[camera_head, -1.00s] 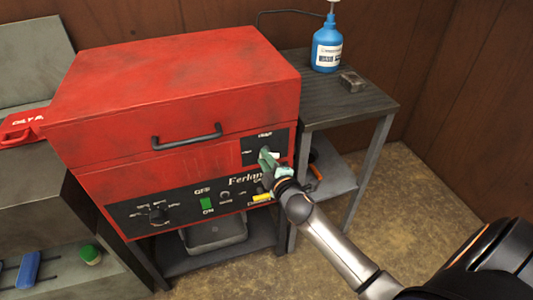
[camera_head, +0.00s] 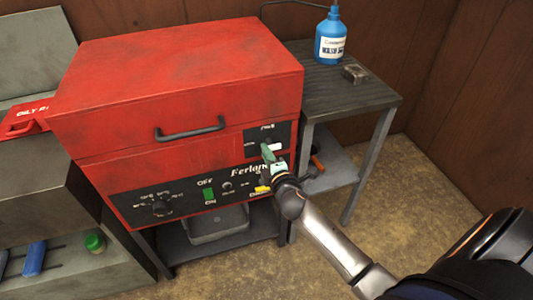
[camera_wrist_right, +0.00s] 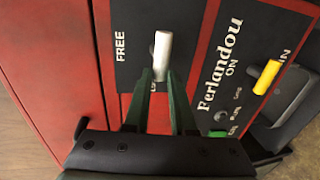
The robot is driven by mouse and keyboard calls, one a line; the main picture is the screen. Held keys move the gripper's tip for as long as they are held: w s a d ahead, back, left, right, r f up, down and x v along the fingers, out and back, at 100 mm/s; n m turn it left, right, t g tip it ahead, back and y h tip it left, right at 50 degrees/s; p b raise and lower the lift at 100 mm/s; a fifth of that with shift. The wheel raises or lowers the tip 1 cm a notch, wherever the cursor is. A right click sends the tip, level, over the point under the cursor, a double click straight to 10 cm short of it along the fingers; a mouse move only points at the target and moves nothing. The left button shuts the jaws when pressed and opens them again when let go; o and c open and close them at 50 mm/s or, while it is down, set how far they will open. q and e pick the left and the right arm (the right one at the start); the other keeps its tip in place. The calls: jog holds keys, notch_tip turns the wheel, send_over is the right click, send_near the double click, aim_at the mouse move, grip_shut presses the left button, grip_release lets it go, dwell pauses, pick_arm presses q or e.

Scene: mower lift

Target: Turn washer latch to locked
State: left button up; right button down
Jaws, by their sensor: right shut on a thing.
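The red washer (camera_head: 180,85) has a black latch plate (camera_head: 253,136) at the right of its front. The pale latch handle (camera_wrist_right: 162,52) shows in the wrist view, near the word FREE. Its near end points towards a second label that my fingers mostly hide. In the head view, the handle (camera_head: 274,147) is partly covered by my gripper. My right gripper (camera_head: 268,152) is at the latch. Its green fingers (camera_wrist_right: 161,78) are shut on the near end of the handle. My left gripper is out of view.
The washer's control panel (camera_head: 130,207) has a knob (camera_head: 161,208), a green switch (camera_head: 209,195) and a yellow lever (camera_head: 263,189). A dark side table (camera_head: 340,100) with a blue bottle (camera_head: 330,40) stands at the right. A tray (camera_head: 217,222) sits below.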

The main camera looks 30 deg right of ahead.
jog(key=c, duration=0.8)
grip_release()
jog(key=shift+o, duration=0.2)
jog(key=v, duration=1.2)
jog(key=shift+s, duration=0.25)
jog(key=shift+a+p, duration=0.1)
jog(key=shift+p, duration=0.25)
